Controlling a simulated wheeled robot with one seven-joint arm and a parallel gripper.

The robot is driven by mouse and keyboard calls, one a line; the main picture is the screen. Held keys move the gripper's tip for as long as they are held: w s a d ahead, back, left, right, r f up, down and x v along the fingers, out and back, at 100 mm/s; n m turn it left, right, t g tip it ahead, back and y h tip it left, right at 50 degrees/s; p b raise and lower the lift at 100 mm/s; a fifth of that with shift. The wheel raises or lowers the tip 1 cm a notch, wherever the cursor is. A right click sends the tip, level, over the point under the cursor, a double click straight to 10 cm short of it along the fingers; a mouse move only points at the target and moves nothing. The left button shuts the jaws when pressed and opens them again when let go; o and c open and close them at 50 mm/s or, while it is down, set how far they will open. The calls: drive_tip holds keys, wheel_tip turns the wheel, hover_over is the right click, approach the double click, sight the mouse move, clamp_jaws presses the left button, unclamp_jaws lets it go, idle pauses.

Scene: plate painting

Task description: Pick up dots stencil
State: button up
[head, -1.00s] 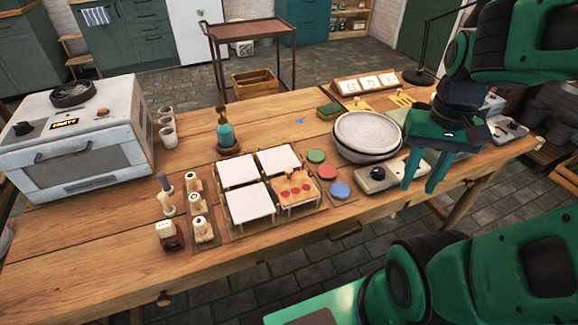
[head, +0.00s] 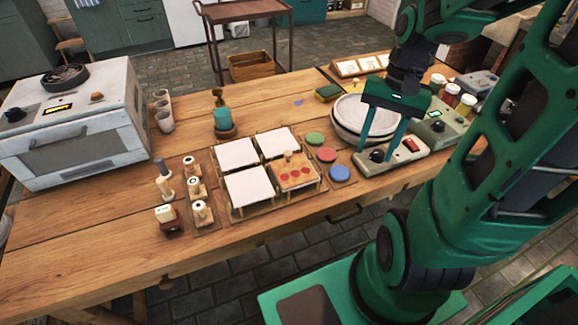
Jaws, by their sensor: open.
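The dots stencil (head: 293,174) is a small wooden board with several red dots and a knob on top. It sits on the front right square of the group of white squares on the table. My gripper (head: 378,148) is open, its two teal fingers pointing down. It hangs to the right of the stencil, in front of the grey round plate or basin (head: 352,108) and over the white device with a black knob (head: 400,158). Nothing shows between the fingers.
White squares (head: 249,189) on low frames adjoin the stencil. Green, red and blue paint discs (head: 340,173) lie between it and my gripper. Stamps (head: 200,211) stand to the left, a teal brush pot (head: 223,121) behind. A white oven (head: 75,130) fills the left end. The front table strip is clear.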

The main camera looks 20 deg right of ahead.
drive_tip(key=w+a+f+m+y, duration=0.4)
drive_tip(key=w+f, duration=0.2)
drive_tip(key=w, duration=0.2)
drive_tip(key=m+t+y, duration=0.1)
drive_tip(key=m+y, duration=0.4)
drive_tip(key=y, duration=0.2)
approach(288, 152)
drive_tip(key=x, duration=1)
drive_tip(key=shift+f, duration=0.3)
drive_tip(key=shift+y, duration=0.3)
drive_tip(key=shift+c, duration=0.7)
clamp_jaws()
